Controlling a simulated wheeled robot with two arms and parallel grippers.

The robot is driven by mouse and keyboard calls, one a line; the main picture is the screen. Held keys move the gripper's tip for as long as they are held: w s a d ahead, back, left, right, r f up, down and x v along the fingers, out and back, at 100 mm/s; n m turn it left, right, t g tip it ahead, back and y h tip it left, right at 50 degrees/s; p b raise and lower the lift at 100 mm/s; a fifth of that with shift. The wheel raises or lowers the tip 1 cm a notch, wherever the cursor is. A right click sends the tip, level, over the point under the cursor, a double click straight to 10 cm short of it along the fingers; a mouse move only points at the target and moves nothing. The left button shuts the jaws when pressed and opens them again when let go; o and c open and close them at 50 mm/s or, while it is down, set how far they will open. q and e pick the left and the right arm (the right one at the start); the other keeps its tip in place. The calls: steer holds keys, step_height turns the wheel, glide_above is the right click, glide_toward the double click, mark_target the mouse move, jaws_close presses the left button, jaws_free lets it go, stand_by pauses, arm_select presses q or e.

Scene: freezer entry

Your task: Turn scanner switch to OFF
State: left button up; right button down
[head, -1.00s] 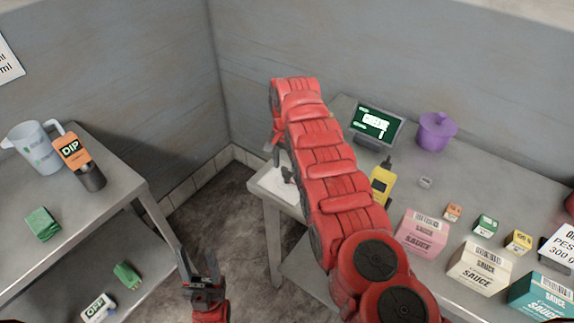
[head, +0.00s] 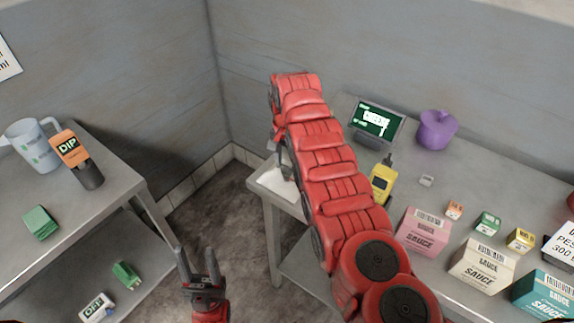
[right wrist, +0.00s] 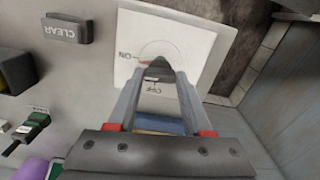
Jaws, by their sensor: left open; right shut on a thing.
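The scanner switch plate is a white square (right wrist: 205,42) with ON and OFF labels in the right wrist view. It also shows as a white plate at the left end of the right-hand table in the head view (head: 277,187). My right gripper (right wrist: 158,76) is shut on the dark switch knob (right wrist: 157,68) at the plate's middle. A red mark beside the knob lies near the ON label. The fingers partly cover the knob. In the head view my right arm hides most of that gripper. My left gripper (head: 200,268) is open and empty, low between the tables.
A scanner screen (head: 376,120), yellow handheld device (head: 382,184), purple pot (head: 436,130) and several sauce boxes stand on the right table. A grey CLEAR button (right wrist: 66,29) is near the plate. The left table holds a jug (head: 36,146) and DIP bottle (head: 76,158).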

steer(key=n+b, duration=0.2)
steer(key=n, duration=0.1)
steer(key=n+b, duration=0.1)
steer(key=shift+f+b, duration=0.25)
steer(key=shift+b, duration=0.05)
steer(key=shift+r+n+b, duration=0.15)
steer(key=shift+n+b, duration=0.35)
steer(key=shift+n, duration=0.6)
steer(key=shift+r+n, duration=0.1)
steer(key=shift+n, duration=0.8)
steer(key=n, duration=0.4)
steer(key=shift+n+p, duration=0.55)
steer(key=shift+n, duration=1.55)
steer(key=shift+c, duration=1.6)
jaws_free()
